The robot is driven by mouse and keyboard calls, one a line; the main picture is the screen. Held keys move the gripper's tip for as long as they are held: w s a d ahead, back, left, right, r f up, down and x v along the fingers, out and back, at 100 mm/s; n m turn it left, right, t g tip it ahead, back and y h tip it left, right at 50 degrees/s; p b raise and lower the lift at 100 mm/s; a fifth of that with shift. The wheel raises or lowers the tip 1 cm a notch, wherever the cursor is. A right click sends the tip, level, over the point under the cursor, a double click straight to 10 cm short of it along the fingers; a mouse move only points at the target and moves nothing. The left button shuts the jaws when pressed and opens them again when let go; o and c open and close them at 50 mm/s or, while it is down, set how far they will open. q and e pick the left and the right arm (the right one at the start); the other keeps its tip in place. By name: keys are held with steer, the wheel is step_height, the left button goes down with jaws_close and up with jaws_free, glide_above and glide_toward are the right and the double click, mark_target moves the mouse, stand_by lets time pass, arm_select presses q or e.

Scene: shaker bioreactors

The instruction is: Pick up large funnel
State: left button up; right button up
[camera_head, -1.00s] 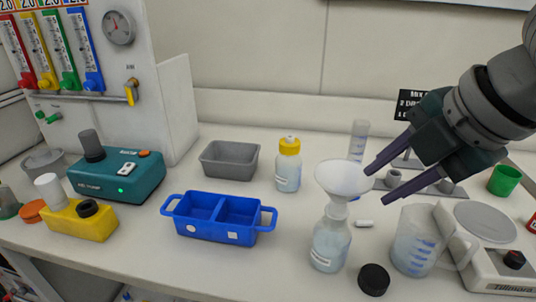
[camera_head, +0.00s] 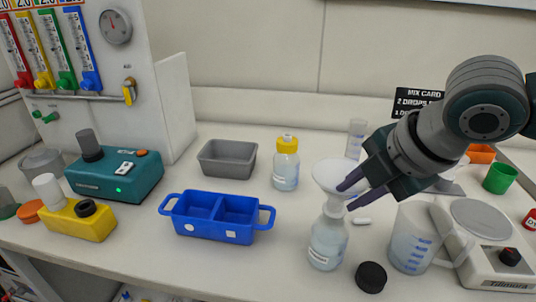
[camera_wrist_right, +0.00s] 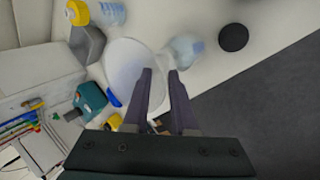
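The large white funnel (camera_head: 328,174) stands upright in the mouth of a clear bottle (camera_head: 327,243) on the bench. In the right wrist view, the funnel's wide bowl (camera_wrist_right: 126,62) lies to the left and the bottle (camera_wrist_right: 186,49) to the upper right. My right gripper (camera_head: 350,194) is at the funnel's right side, with its fingertips overlapping the lower bowl and stem. Its two fingers (camera_wrist_right: 160,72) are apart, with a gap between them. I cannot tell whether they touch the funnel. My left gripper is not in view.
A black cap (camera_head: 371,277) and a measuring jug (camera_head: 410,238) stand close right of the bottle. A yellow-capped bottle (camera_head: 286,168) is behind it. A blue two-part tray (camera_head: 244,237) is to the left. A balance (camera_head: 490,262) stands at the right.

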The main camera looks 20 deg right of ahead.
jaws_close()
stand_by(1.1)
